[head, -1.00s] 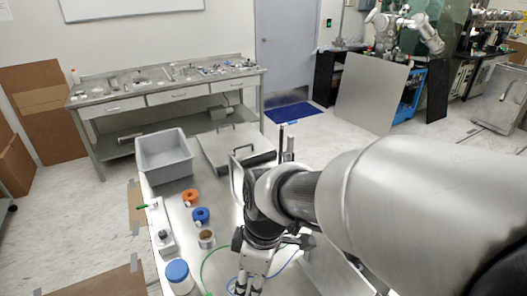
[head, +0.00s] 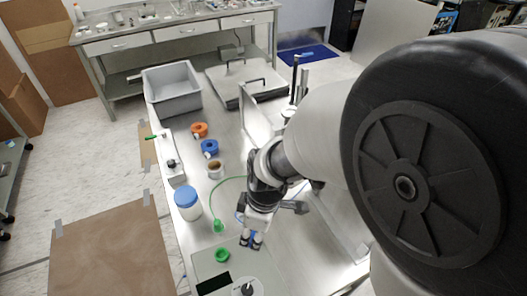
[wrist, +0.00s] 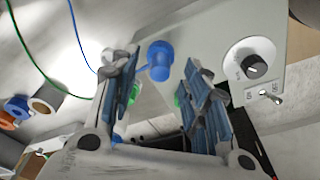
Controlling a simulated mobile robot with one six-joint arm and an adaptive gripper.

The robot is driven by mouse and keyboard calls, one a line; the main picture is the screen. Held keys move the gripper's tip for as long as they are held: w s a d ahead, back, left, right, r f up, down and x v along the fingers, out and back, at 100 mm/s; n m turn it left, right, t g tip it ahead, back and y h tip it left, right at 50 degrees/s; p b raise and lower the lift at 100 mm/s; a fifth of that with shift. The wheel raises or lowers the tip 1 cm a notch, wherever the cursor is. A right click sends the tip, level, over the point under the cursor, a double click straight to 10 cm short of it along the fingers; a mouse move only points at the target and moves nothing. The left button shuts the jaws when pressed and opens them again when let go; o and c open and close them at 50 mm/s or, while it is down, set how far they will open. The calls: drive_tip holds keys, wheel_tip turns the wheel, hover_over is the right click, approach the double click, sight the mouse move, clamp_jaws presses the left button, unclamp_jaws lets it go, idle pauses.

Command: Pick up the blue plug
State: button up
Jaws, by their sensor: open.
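In the wrist view the blue plug (wrist: 158,60) lies ahead between my fingertips, at the edge of the grey panel. I cannot tell whether it touches a port there. My gripper (wrist: 158,88) is open around the line to it, with nothing between the fingers. In the head view my gripper (head: 251,240) points down over the panel's far edge (head: 210,267) and hides the plug.
A green plug (head: 219,227) on a green hose and a green ring (head: 222,255) sit left of my gripper. A blue-lidded jar (head: 188,204), a brown-topped cup (head: 216,169), blue and orange rolls (head: 210,147) and a grey bin (head: 172,90) stand farther off. The panel has a knob (wrist: 252,66).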

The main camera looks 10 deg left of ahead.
wheel_tip(320, 180, down, 2)
drive_tip(key=shift+a+f, duration=0.15)
drive_tip(key=shift+f, duration=0.1)
drive_tip(key=shift+r, duration=0.1)
drive_tip(key=shift+c, duration=0.4)
drive_tip(key=c, duration=0.9)
clamp_jaws()
